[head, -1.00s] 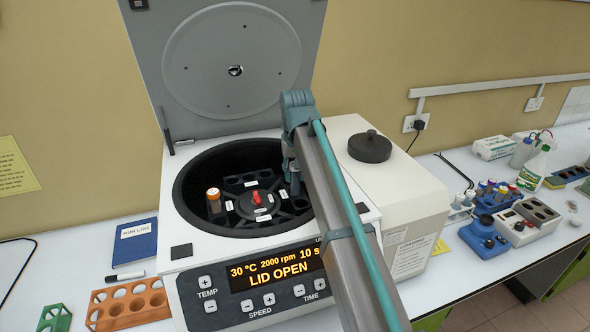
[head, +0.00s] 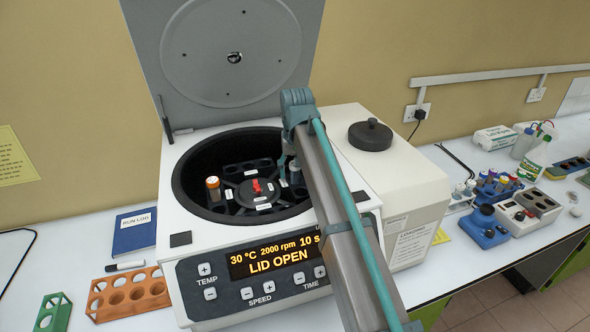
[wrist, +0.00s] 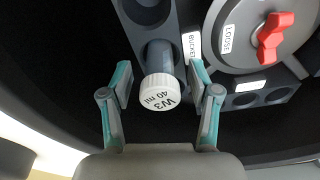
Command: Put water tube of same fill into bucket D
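A tube with a white cap marked "W3 40 ml" (wrist: 160,95) stands in a hole of a grey bucket (wrist: 185,22) in the wrist view. My gripper (wrist: 161,76) is open, with one finger on each side of this tube and a gap to the cap on both sides. The bucket's label is cut off, so its letter cannot be read. In the head view my arm covers the right side of the rotor. An orange-capped tube (head: 213,188) stands in the left bucket of the open centrifuge (head: 180,205).
The rotor's red knob (wrist: 270,38) sits beside the gripper, with "LOOSE" marked on its hub. The bowl wall surrounds the rotor and the grey lid (head: 232,60) stands raised behind. An orange rack (head: 130,293) and a green rack (head: 52,313) are on the bench at left.

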